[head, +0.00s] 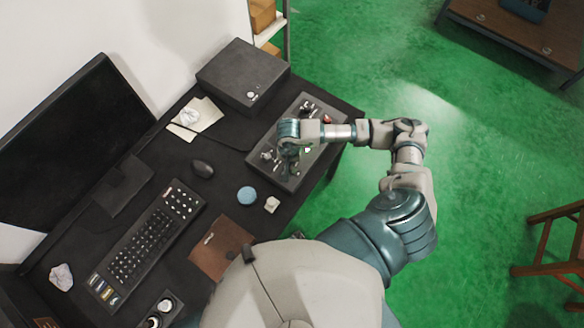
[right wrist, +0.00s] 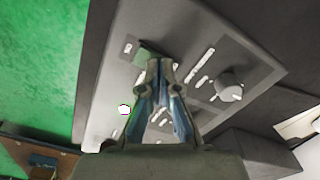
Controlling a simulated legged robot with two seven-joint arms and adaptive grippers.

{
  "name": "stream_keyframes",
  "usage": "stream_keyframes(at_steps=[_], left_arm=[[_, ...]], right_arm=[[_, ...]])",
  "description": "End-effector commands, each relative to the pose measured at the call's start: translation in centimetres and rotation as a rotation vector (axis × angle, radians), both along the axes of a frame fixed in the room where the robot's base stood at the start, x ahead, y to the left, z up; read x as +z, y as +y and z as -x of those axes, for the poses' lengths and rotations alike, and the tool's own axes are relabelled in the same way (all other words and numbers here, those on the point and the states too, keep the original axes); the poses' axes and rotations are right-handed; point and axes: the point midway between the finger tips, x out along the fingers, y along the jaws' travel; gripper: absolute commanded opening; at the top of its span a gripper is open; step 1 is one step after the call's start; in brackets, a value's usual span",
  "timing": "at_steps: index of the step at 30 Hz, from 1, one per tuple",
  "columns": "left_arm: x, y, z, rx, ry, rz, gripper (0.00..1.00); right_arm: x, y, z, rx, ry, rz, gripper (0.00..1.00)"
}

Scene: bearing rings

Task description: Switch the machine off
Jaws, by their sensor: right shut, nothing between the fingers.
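The machine's grey control panel (head: 314,160) lies on the right part of the dark desk and carries knobs, switches and a red part (head: 327,119). My right gripper (head: 289,158) is over its near half, pointing down. In the right wrist view, my right gripper (right wrist: 159,70) is shut and empty, its tips in front of the panel face (right wrist: 180,30). A round grey knob (right wrist: 228,86) is right of the fingers, and a small white button with a coloured edge (right wrist: 124,109) is left. Whether the tips touch the panel I cannot tell. My left gripper is not in view.
A dark box (head: 242,72) stands behind the panel. Green floor (head: 470,180) is open to the right, with a wooden stool (head: 555,245).

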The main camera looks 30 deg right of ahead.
Motion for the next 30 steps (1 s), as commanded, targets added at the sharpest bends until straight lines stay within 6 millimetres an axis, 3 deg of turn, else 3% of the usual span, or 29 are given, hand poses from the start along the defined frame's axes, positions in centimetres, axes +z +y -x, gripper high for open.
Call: stream_keyframes(at_steps=[10,30], left_arm=[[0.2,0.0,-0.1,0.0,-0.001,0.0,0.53],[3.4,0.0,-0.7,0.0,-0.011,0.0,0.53]], right_arm=[[0.3,0.0,0.0,0.0,0.001,0.001,0.0],[6.3,0.0,0.0,0.0,-0.001,0.0,0.0]])
